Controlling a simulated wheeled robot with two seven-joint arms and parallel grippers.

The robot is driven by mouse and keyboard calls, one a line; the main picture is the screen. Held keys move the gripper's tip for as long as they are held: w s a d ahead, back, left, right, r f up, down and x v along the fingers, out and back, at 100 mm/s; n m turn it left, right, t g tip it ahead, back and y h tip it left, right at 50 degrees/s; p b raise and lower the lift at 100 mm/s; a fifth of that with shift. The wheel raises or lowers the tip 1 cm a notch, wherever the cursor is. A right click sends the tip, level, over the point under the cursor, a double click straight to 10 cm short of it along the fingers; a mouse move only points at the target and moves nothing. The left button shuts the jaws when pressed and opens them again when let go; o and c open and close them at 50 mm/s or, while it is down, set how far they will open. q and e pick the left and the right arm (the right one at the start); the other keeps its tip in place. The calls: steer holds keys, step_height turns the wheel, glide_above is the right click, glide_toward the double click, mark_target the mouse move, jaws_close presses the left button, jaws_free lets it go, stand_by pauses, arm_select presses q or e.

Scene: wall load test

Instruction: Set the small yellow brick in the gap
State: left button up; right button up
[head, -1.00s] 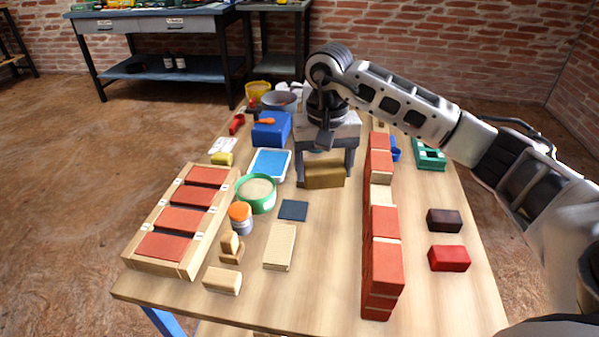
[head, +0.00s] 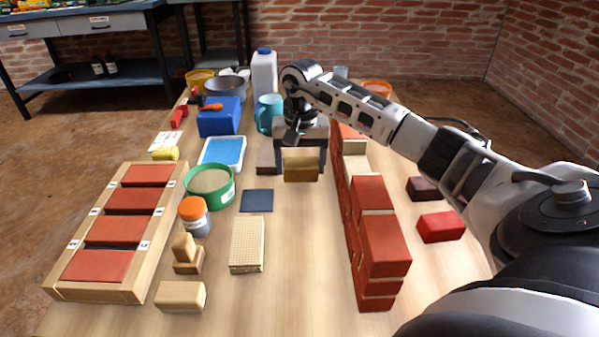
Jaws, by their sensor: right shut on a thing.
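My right gripper (head: 301,162) points down over the middle of the table, left of the red brick wall (head: 385,245). It is shut on a small ochre-yellow brick (head: 301,172), with one finger at each side. I cannot tell whether the brick touches the table. The wall runs away from me; its top dips between the nearer red bricks and the far ones. In that gap (head: 356,168) a pale cream surface shows. My right forearm passes over the far part of the wall and hides some of it. My left gripper is out of view.
Left of the gripper are a blue tray (head: 222,152), a green-rimmed bowl (head: 210,183), a dark square pad (head: 257,201) and a wooden rack of red bricks (head: 95,290). Right of the wall lie a red block (head: 441,227) and a dark block (head: 424,188).

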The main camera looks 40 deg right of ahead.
steer(key=shift+f, duration=1.3)
steer(key=o, duration=1.3)
steer(key=shift+c, duration=0.2)
